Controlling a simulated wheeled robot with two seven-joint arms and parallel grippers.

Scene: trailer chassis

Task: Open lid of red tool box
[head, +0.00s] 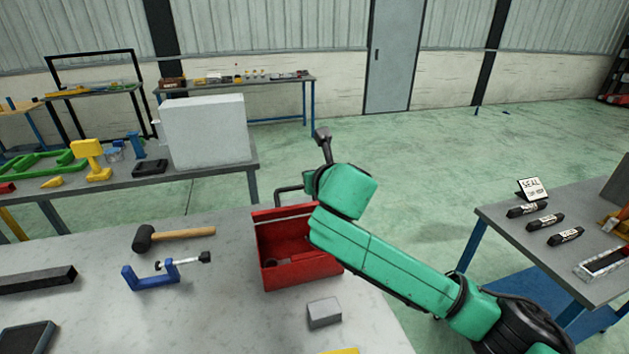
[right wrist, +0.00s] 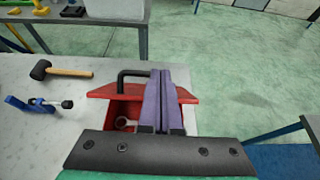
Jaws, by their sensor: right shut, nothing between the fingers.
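The red tool box (head: 300,272) stands on the grey table in the head view, and its inside is exposed. Its red lid (head: 284,213) is raised at the far side, with the dark handle (head: 288,190) beyond it; its exact angle is unclear. The right wrist view also shows the lid (right wrist: 104,92), the handle (right wrist: 130,74) and a wrench-like tool (right wrist: 124,123) inside the box. My right gripper (right wrist: 166,72) is shut and empty, its fingers overlapping the lid in that view; I cannot tell whether they touch it. In the head view, my right arm hides its fingers. My left gripper is not in view.
A mallet (head: 175,236) and a blue clamp (head: 152,277) lie left of the box. A grey block (head: 324,312) sits in front of it. Another workbench (head: 216,173) stands behind on the left, and a side table (head: 500,232) stands on the right.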

